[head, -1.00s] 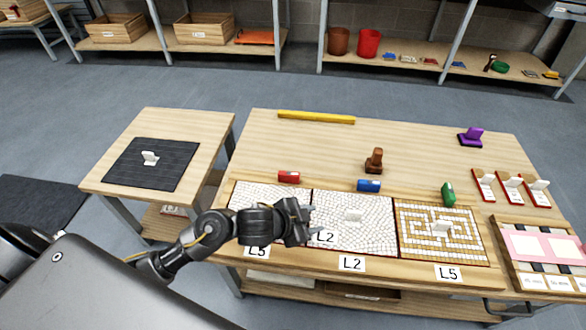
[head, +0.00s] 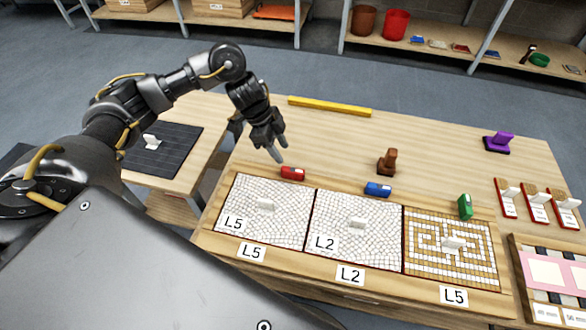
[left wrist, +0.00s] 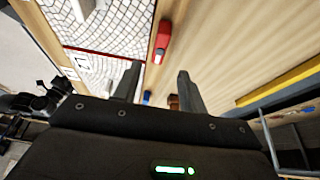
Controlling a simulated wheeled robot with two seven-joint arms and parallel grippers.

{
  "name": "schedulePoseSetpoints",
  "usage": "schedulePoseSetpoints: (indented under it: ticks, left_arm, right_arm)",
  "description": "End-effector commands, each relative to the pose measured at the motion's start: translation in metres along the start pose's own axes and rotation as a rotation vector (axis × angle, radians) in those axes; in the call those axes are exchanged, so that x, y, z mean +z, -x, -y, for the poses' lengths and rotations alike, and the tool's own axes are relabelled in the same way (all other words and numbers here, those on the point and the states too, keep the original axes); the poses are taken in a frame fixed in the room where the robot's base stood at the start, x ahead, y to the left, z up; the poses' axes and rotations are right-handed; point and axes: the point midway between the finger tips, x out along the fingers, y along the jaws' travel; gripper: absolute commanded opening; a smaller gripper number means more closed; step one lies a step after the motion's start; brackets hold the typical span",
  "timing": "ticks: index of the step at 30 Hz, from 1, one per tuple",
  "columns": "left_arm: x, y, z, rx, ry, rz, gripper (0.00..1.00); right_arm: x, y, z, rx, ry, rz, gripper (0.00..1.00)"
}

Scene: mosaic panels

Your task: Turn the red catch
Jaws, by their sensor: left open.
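The red catch (head: 292,173) sits on the wooden frame strip at the back edge of the left white mosaic panel (head: 262,210). My left gripper (head: 281,153) is open and empty, pointing down just behind and a little left of the red catch, apart from it. In the left wrist view the red catch (left wrist: 162,40) lies beyond the fingertips of the left gripper (left wrist: 158,82), with nothing between the fingers touching it. My right gripper is not in view.
A blue catch (head: 377,189) and a green catch (head: 465,207) sit behind the other panels. A brown stamp-like block (head: 387,162) and a yellow bar (head: 330,106) stand on the table behind. A side table with a dark mat (head: 180,150) is at left.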

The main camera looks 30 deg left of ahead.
Motion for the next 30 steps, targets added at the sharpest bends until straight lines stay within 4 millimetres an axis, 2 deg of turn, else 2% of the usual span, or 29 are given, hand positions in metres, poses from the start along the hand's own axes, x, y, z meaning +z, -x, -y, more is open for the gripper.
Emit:
schedulePoseSetpoints:
  ticks: [9,15,21,29,30]
  left_arm:
    - [0.002,-0.061,-0.001,0.002,0.001,-0.002,0.42]
    - [0.002,-0.088,-0.001,0.0,0.002,-0.001,0.42]
    - [0.001,-0.1,-0.001,-0.002,0.001,-0.001,0.42]
    - [0.001,-0.101,-0.001,-0.002,0.0,-0.001,0.42]
    - [0.001,-0.1,-0.001,-0.002,0.001,-0.001,0.39]
  right_arm:
    - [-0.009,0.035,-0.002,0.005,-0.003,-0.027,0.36]
    - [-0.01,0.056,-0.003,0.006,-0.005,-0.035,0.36]
    - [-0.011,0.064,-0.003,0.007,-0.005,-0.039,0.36]
    - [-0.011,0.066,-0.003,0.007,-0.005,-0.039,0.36]
    - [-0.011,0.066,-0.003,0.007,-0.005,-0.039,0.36]
